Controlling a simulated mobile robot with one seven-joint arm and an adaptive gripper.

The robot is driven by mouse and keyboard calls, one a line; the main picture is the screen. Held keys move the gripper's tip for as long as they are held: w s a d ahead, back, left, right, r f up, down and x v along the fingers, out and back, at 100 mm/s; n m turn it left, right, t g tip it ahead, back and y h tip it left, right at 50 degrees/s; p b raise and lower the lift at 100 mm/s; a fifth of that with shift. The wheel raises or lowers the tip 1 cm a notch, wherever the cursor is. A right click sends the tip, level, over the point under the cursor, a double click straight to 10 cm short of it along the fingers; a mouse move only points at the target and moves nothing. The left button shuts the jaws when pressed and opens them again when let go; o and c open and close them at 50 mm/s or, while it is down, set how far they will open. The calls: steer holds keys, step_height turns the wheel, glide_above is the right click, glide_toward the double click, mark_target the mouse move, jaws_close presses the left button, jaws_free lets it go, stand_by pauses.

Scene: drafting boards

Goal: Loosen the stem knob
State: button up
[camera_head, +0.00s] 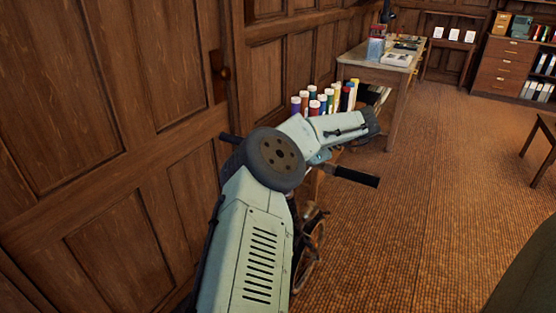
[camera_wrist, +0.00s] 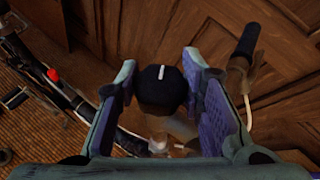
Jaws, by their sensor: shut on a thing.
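The stem knob (camera_wrist: 160,92) is a dark, rounded knob with a white line on its top, in the middle of the wrist view. A pale metal stem shows below it. My gripper (camera_wrist: 160,74) has one finger on each side of the knob and is shut on it. In the camera_head view, my arm hides the knob and the jaws. The bicycle's handlebar shows there with a black grip (camera_head: 356,176) sticking out to the right of my arm. Part of a wheel (camera_head: 318,240) shows below.
A wood-panelled wall (camera_head: 120,150) stands close on the left. Several coloured tubes (camera_head: 325,98) stand behind my arm, by a table (camera_head: 372,68). Another black handlebar grip (camera_wrist: 246,42) is right of my gripper in the wrist view. The carpet (camera_head: 430,200) to the right is clear.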

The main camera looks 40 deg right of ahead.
steer(key=shift+n+g, duration=0.6)
steer(key=o, duration=1.2)
step_height(320, 180, up, 10)
stand_by(0.5)
